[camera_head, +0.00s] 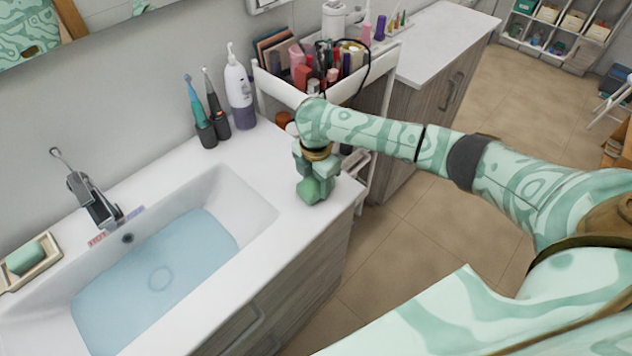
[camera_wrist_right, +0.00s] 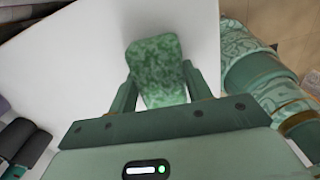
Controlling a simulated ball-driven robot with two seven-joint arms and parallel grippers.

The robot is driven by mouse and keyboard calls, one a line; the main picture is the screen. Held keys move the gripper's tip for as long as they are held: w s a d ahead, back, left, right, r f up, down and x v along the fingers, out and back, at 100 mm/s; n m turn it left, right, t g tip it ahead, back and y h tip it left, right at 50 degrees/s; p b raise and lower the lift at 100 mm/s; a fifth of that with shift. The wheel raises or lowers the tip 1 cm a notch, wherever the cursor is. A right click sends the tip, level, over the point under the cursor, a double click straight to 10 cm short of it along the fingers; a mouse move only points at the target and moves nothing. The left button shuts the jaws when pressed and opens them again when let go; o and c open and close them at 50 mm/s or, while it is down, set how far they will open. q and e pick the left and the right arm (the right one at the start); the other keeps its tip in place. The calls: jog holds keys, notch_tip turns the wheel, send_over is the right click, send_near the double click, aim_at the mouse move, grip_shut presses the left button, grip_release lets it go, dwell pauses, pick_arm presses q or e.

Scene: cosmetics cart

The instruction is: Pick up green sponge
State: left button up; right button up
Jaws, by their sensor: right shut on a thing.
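The green sponge (camera_wrist_right: 157,70) is a mottled green block between the two fingers of my right gripper (camera_wrist_right: 160,90) in the right wrist view. In the head view my right gripper (camera_head: 317,180) points down at the right end of the white counter, with the sponge (camera_head: 313,190) at its fingertips. The gripper is shut on the sponge. I cannot tell whether the sponge still touches the counter. My left gripper is not in view.
The sink (camera_head: 160,270) with blue water lies to the left, with a faucet (camera_head: 95,200) behind. Electric toothbrushes (camera_head: 212,110) and a white-purple bottle (camera_head: 238,85) stand at the counter's back. A soap dish (camera_head: 30,262) is far left. A full cosmetics cart (camera_head: 350,92) stands behind my arm.

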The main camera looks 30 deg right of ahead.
notch_tip(320, 180, up, 3)
jog(key=shift+f+p, duration=0.15)
jog(key=shift+p, duration=0.35)
jog(key=s+a+r+p, duration=0.3)
jog(key=s+r+p, duration=0.3)
jog(key=s+r, duration=0.4)
jog(key=s, duration=0.3)
jog(key=shift+s+p, duration=0.3)
jog(key=shift+s, duration=0.1)
